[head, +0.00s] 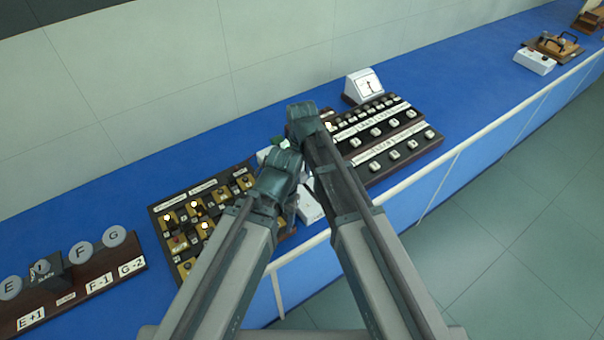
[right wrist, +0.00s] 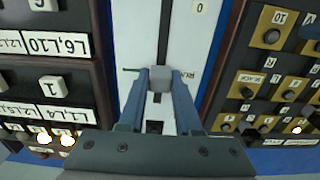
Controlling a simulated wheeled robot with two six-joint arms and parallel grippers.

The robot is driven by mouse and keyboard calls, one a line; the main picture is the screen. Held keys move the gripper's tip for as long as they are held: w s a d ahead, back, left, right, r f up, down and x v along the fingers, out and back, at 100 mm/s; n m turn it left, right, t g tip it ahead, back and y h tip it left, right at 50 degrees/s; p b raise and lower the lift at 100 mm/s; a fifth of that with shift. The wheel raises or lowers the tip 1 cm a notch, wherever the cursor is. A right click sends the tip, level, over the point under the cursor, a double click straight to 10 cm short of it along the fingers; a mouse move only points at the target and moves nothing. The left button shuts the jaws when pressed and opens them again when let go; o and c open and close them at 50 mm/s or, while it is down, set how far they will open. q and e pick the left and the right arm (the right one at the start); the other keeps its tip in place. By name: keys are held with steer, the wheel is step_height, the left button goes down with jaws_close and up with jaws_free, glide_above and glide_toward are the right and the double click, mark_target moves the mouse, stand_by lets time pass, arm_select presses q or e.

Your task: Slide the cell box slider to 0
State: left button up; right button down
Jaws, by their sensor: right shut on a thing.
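The cell box (right wrist: 188,32) is a white box between two dark panels in the right wrist view. A narrow dark slot runs along its face. A grey slider knob (right wrist: 161,80) stands on the slot, below the printed 0 in that picture. My right gripper (right wrist: 161,73) is shut on the knob, one blue-grey finger on each side. In the head view a white part of the cell box (head: 311,207) shows between my arms, which hide the rest of it and the knob. My left arm reaches in beside the right one; its jaws cannot be made out.
A dark panel with brass-coloured plates (head: 163,227) stands left of the box. A stepped black panel with white labels (head: 405,133) and a white meter (head: 363,85) stand to its right. A rail (head: 470,142) runs along the bench front.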

steer(key=s+d, duration=0.1)
steer(key=s, duration=0.1)
steer(key=s+d, duration=0.3)
steer(key=s, duration=0.2)
steer(key=shift+s+d, duration=0.1)
steer(key=shift+d, duration=0.25)
steer(key=c, duration=0.6)
jaws_free()
arm_select(q)
steer(key=shift+r+p, duration=0.45)
arm_select(e)
steer(key=shift+r, duration=0.45)
arm_select(q)
step_height(320, 180, up, 13)
steer(key=p, duration=1.3)
arm_select(e)
step_height(320, 180, up, 13)
